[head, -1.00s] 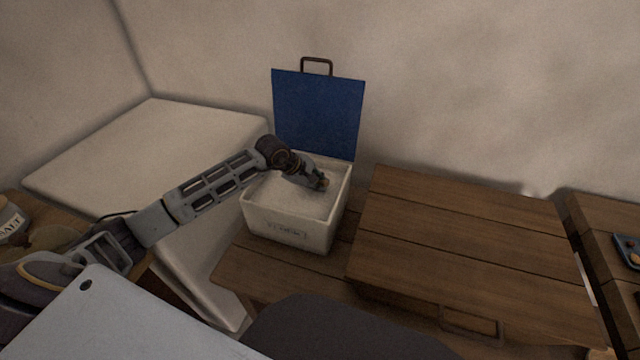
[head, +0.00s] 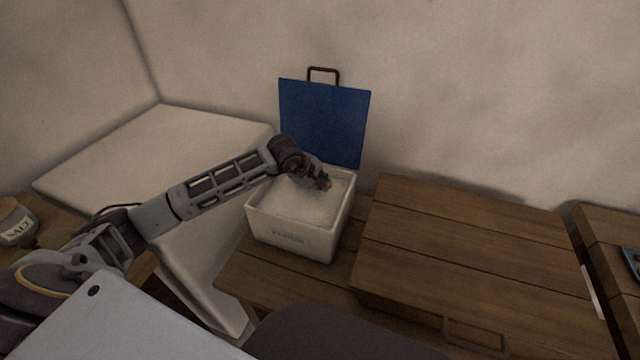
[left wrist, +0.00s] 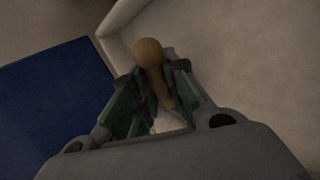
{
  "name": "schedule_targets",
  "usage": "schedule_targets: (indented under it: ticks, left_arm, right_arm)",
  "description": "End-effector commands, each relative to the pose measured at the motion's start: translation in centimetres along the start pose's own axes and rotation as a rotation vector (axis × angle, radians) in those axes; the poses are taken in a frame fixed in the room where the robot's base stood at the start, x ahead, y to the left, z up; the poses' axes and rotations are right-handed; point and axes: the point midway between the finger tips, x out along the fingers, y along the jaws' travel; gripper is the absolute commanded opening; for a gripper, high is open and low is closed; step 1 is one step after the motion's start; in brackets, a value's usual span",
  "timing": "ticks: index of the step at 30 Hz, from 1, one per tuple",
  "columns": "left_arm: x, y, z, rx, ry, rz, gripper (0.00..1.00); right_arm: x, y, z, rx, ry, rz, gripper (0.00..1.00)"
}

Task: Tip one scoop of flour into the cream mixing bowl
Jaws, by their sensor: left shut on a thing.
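A white bin (head: 290,238) with dim lettering on its front stands with its blue lid (head: 325,122) raised. White flour (head: 298,205) fills it nearly to the rim. My left gripper (head: 323,183) is over the bin's back right part, pointing right. In the left wrist view, its fingers (left wrist: 155,85) are shut on the wooden handle (left wrist: 149,55) of what looks like the scoop; its round end sticks out past them. A pale part shows at the handle's other end; whether it holds flour I cannot tell. The cream mixing bowl and my right gripper are not in view.
A wooden plank-topped box (head: 460,255) stands close to the bin's right. A large white block (head: 150,150) lies behind my left arm. A salt jar (head: 17,222) is at the far left. The wall rises behind the bin and lid.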

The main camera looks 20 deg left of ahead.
Motion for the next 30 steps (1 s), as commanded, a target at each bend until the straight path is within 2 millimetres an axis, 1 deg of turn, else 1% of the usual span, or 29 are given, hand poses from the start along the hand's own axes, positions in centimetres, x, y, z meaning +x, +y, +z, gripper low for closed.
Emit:
schedule_targets:
  ticks: [3, 13, 24, 30]
  left_arm:
    - [-0.6, 0.4, 0.1, 0.004, 0.005, 0.002, 0.0]
    - [-1.8, 1.2, 0.5, 0.015, 0.02, 0.005, 0.0]
    - [-3.5, 2.4, 0.9, 0.028, 0.039, 0.008, 0.0]
    - [-4.3, 2.9, 1.1, 0.035, 0.05, 0.008, 0.0]
  right_arm:
    - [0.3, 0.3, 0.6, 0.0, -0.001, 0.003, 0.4]
    - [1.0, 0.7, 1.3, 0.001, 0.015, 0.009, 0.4]
    - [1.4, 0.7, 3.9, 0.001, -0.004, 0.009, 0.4]
    - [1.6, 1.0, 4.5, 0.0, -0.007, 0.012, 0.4]
